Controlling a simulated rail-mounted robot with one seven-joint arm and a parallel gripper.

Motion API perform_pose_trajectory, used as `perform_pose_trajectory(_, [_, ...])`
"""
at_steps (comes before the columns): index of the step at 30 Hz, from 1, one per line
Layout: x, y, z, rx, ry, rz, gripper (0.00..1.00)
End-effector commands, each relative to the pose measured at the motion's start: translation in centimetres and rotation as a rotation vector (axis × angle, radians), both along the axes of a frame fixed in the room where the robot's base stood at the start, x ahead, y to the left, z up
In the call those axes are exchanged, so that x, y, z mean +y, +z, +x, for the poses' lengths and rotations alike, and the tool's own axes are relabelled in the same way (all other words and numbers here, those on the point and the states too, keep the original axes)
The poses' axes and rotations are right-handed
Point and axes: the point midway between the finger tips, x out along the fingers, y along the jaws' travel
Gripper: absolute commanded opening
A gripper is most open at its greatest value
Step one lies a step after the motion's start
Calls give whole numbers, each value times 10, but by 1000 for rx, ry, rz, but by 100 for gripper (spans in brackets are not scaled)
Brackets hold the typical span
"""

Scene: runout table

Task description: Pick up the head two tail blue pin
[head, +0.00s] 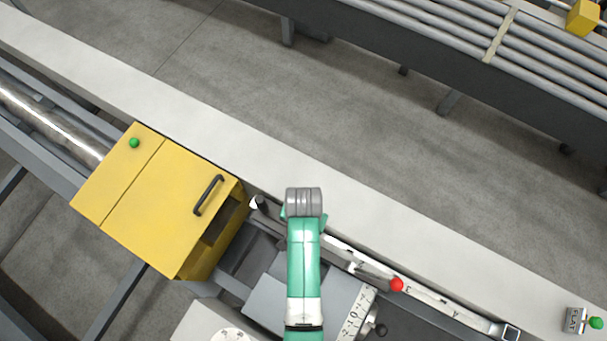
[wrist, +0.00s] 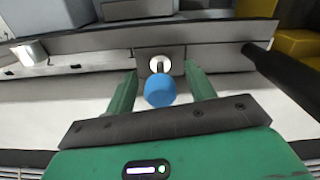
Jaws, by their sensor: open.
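A blue pin (wrist: 160,91) with a round knob shows in the wrist view, at a grey block with a white ring on the rail. My gripper (wrist: 160,95) is open, and its two green fingers stand on either side of the blue knob. I cannot tell whether either finger touches it. In the head view my green arm and grey wrist hide the blue pin, and the gripper (head: 305,220) is mostly covered, with only bits of green showing beside the wrist.
A yellow box (head: 160,200) with a black handle stands left of the arm. A red knob (head: 397,284) sits along the rail to the right, and a green knob (head: 596,323) is at far right. A black bar (wrist: 285,75) lies close on the right in the wrist view.

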Motion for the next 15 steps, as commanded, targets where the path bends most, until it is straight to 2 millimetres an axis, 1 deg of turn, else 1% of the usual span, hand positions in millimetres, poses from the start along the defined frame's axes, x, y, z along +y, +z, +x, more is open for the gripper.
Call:
perform_pose_trajectory(2, [0,0,0,0,0,0,54])
perform_pose_trajectory(3, [0,1,0,0,0,0,46])
perform_pose_trajectory(8, [0,1,0,0,0,0,15])
perform_pose_trajectory(9, [0,1,0,-1,0,0,7])
perform_pose_trajectory(10, [0,1,0,-1,0,0,3])
perform_pose_trajectory(15, [0,1,0,-1,0,0,3])
